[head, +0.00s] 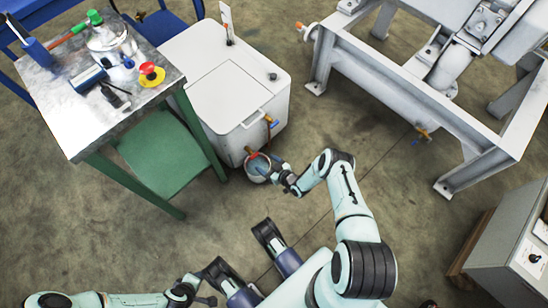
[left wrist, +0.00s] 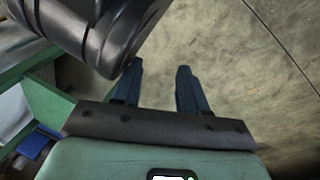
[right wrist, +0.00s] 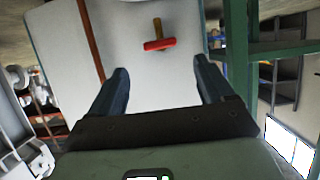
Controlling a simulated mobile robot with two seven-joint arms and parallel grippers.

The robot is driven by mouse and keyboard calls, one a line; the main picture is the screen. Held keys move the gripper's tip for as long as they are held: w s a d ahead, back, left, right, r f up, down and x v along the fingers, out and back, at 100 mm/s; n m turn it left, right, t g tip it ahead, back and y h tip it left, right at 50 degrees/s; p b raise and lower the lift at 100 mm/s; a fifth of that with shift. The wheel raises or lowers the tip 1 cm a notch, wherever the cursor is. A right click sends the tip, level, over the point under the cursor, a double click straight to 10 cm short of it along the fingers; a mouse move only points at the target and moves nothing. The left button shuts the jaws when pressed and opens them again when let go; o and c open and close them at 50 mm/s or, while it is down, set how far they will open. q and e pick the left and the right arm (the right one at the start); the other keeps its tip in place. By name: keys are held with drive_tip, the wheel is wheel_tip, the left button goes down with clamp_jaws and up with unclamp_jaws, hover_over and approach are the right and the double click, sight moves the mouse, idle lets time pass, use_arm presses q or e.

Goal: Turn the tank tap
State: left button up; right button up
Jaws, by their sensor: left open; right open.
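The white tank (head: 235,80) stands on the floor beside the workbench. A tap with a red handle (head: 251,151) sits low on its front. In the right wrist view the red tap handle (right wrist: 160,44) lies crosswise on a brass stem, ahead of the fingertips and roughly centred between them. My right gripper (head: 277,165) is open, close in front of the tank beside a round bucket (head: 257,168); contact with the tap cannot be seen. It also shows in the right wrist view (right wrist: 161,64). My left gripper (left wrist: 160,68) is open and empty above bare floor.
A workbench (head: 60,105) with green legs and several items stands left of the tank. A second, blue-handled fitting (head: 272,122) is higher on the tank. A grey metal frame (head: 430,100) stands at the right. Open floor lies between.

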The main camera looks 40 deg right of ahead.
use_arm(q)
drive_tip(key=shift+t, duration=0.5)
drive_tip(key=shift+w+d+r+p, duration=0.15)
drive_tip(key=shift+w+r+p, duration=0.1)
drive_tip(key=shift+w+r, duration=0.55)
drive_tip(key=shift+w+d+r+p, duration=0.1)
drive_tip(key=shift+w+r+p, duration=0.15)
drive_tip(key=shift+w+r, duration=0.5)
use_arm(e)
drive_tip(key=shift+v, duration=2.05)
use_arm(q)
drive_tip(key=shift+f, duration=0.1)
